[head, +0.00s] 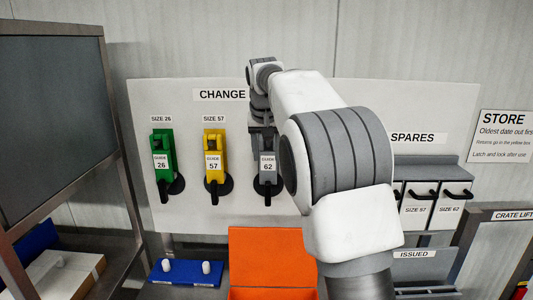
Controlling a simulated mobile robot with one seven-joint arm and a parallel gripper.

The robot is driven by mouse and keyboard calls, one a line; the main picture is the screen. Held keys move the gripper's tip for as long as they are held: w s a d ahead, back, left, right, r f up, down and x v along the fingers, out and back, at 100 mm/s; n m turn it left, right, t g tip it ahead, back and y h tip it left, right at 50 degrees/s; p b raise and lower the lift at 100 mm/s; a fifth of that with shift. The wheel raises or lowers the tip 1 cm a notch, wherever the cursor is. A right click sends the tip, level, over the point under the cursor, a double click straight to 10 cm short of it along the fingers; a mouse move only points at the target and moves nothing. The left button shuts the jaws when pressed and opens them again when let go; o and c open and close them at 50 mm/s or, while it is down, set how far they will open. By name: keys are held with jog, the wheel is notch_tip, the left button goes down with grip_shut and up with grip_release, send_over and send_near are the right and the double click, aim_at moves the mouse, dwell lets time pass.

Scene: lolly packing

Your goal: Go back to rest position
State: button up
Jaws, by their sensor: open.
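My arm reaches from the lower right of the head view up to the board. My gripper (262,122), dark grey, points down at the top of the grey guide 62 (268,165), which hangs on the board. The fingers are small and partly merge with the guide and its hook, so any contact cannot be made out. The green guide 26 (163,152) and the yellow guide 57 (213,153) hang to the left of it. My arm hides the board's middle right and part of the header sign.
An orange box (272,243) and a blue tray (187,273) with two white pegs stand below the board. A grey-framed cabinet (50,120) is at the left. The spares rack (430,205) and the crate lift frame (490,214) are at the right.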

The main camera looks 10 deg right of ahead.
jog(key=shift+r, duration=0.1)
jog(key=s+d+y+b, duration=0.1)
jog(key=s+d+b, duration=0.15)
jog(key=s, duration=1.65)
jog(key=s+f+n+b, duration=0.1)
jog(key=s+f, duration=0.5)
jog(key=s, duration=0.4)
jog(key=s+f+n+t+b, duration=0.1)
jog(key=s+f, duration=0.5)
jog(key=s, duration=0.4)
jog(key=shift+s+a, duration=0.25)
jog(key=shift+a, duration=0.15)
jog(key=shift+f, duration=0.1)
jog(key=shift+c, duration=0.3)
